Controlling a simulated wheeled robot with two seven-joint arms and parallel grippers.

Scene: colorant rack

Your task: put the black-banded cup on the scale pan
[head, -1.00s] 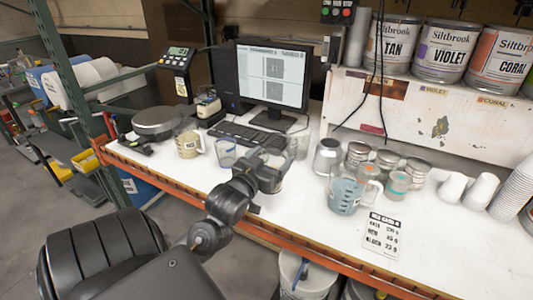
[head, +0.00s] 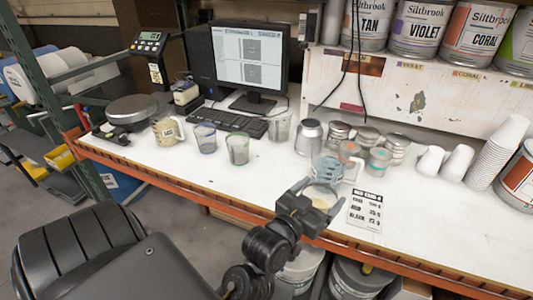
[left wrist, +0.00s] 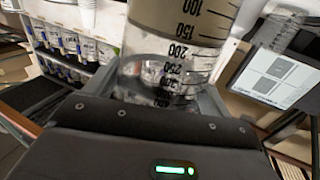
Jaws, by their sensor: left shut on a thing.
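My left gripper (head: 314,200) is shut on a clear graduated cup (head: 322,196), held near the table's front edge. The left wrist view shows this cup (left wrist: 180,45) close up, with black numbers and something pale inside. I cannot tell whether it has a black band. The scale pan (head: 132,107) is a dark round plate at the far left of the table, and looks empty. My right gripper is not in view.
A beige-filled jug (head: 167,131) stands between the pan and the cups. A blue-filled jug (head: 327,165), a metal jar (head: 309,138) and several tins (head: 367,138) stand right of centre. A label card (head: 364,208) lies beside the held cup. The left front strip is clear.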

